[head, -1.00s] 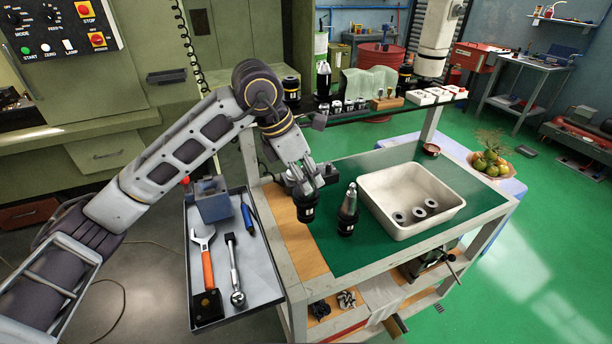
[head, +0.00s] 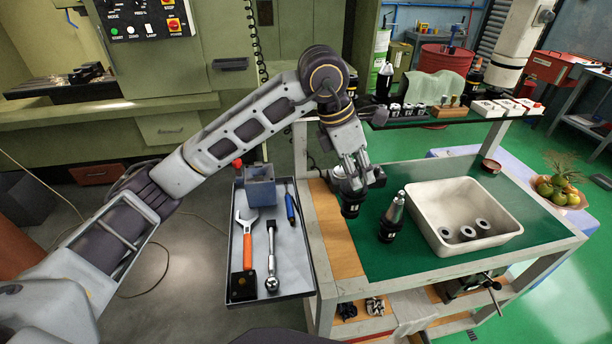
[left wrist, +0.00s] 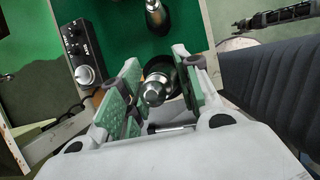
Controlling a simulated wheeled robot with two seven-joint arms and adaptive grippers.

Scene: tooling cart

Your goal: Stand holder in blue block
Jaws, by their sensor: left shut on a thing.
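The blue block (head: 261,191) sits at the back end of the grey side tray, with its open top facing up. My left gripper (head: 350,184) is shut on a dark tool holder (head: 350,208) above the cart's left part, right of the block. In the left wrist view the holder's metal tip (left wrist: 154,90) shows between the green finger pads (left wrist: 158,88). A second tool holder (head: 391,222) stands upright on the green mat, to the right of the held one; it also shows in the left wrist view (left wrist: 157,16). My right gripper is not in view.
The side tray (head: 292,279) also carries an orange-handled wrench (head: 244,238), a ratchet (head: 271,255) and a blue-handled tool (head: 290,206). A white bin (head: 440,241) with several dark rings stands on the mat (head: 350,237). A black knobbed box (left wrist: 80,52) lies near the gripper.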

